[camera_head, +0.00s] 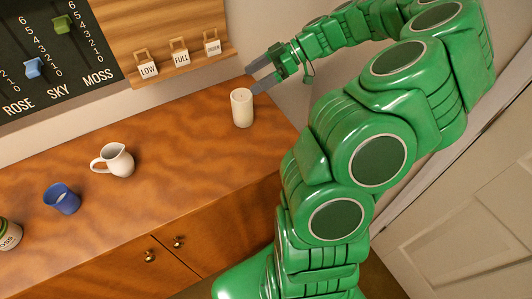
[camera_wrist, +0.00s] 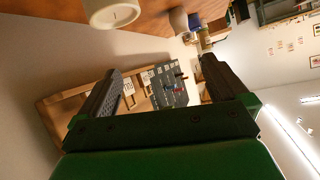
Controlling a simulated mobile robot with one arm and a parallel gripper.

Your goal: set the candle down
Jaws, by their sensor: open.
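The cream candle (camera_head: 242,107) stands upright on the wooden cabinet top (camera_head: 200,131), toward its right end near the wall. My gripper (camera_head: 255,78) is open and empty, just above and behind the candle in the head view. In the wrist view the candle (camera_wrist: 112,12) shows at the top edge, partly cut off, outside the space between the two fingers of my gripper (camera_wrist: 160,72). The fingers are apart with nothing between them.
A white pitcher (camera_head: 116,160), a blue cup (camera_head: 62,198) and a labelled jar (camera_head: 8,235) stand further left on the cabinet. A wooden rack (camera_head: 178,62) with LOW, FULL and other tags and a dark slider board (camera_head: 48,58) are on the wall. The top between pitcher and candle is clear.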

